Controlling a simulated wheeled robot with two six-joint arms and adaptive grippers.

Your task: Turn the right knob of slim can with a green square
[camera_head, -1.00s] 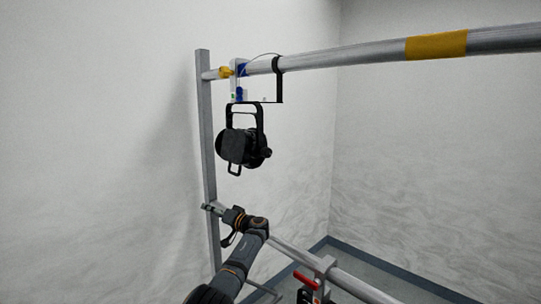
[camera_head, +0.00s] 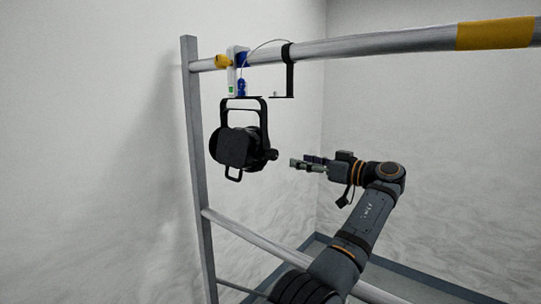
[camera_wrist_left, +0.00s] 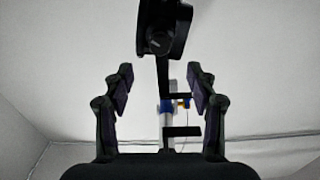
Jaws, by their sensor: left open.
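A slim black par can (camera_head: 236,147) hangs in its yoke from a pale clamp on the upper pipe, with a small green square (camera_head: 231,90) on the clamp. Its right knob (camera_head: 271,154) sticks out of the can's right side, and in the left wrist view a round knob (camera_wrist_left: 159,41) shows on the dark can body near the top. My left gripper (camera_head: 302,163) is to the right of this knob at almost the same height, apart from it, pointing left. In the left wrist view the left gripper (camera_wrist_left: 160,86) is open and empty. My right gripper is not in view.
The upper pipe (camera_head: 390,42) with a yellow band runs above the can. An upright post (camera_head: 193,150) stands to the left, and a lower rail (camera_head: 262,237) passes below. A black bracket (camera_head: 289,75) hangs from the pipe. The space right of the can is otherwise clear.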

